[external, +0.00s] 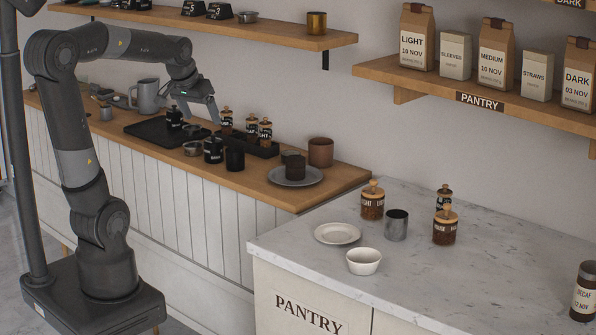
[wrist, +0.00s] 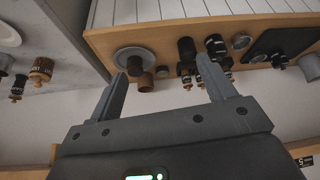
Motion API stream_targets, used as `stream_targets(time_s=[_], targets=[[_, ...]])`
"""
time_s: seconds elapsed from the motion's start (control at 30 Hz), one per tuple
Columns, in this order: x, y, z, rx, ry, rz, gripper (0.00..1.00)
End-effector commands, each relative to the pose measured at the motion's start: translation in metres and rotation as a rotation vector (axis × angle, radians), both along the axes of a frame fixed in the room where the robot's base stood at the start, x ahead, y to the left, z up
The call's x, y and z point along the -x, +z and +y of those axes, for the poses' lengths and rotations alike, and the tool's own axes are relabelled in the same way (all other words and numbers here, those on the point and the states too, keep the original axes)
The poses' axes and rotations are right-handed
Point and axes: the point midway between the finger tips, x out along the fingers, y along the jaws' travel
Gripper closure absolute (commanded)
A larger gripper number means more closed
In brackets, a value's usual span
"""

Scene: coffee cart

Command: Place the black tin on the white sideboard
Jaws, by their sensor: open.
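A black tin with a pale label (external: 213,149) stands upright on the wooden counter, beside a dark cup (external: 235,159); the tin also shows in the wrist view (wrist: 215,46). I cannot tell which one the task means. The white marble-topped cabinet marked PANTRY (external: 290,247), likely the sideboard, stands at the right. My gripper (external: 202,115) is open and empty above the wooden counter, behind and above the tins. Its two fingers stand apart in the wrist view (wrist: 165,70).
A dark rack of wooden-lidded jars (external: 263,149), a brown cup (external: 321,152) and a grey plate (external: 295,174) crowd the wooden counter. The marble top holds jars, a metal cup (external: 396,225), a white plate (external: 337,233) and a bowl (external: 364,261). Its right middle is clear.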

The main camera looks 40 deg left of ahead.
Motion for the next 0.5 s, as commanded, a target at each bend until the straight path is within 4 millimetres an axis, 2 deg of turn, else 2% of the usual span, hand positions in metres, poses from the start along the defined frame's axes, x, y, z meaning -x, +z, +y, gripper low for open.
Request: stream_targets(time_s=[0.03, 0.1, 0.3, 0.4, 0.5], targets=[[0.018, 0.002, -0.012, -0.001, -0.026, -0.009, 0.24], [0.042, 0.001, -0.025, -0.003, -0.060, -0.013, 0.24], [0.103, -0.010, -0.053, -0.007, -0.144, -0.025, 0.24], [0.123, -0.017, -0.061, -0.008, -0.174, -0.027, 0.24], [0.135, -0.022, -0.065, -0.009, -0.192, -0.028, 0.24]])
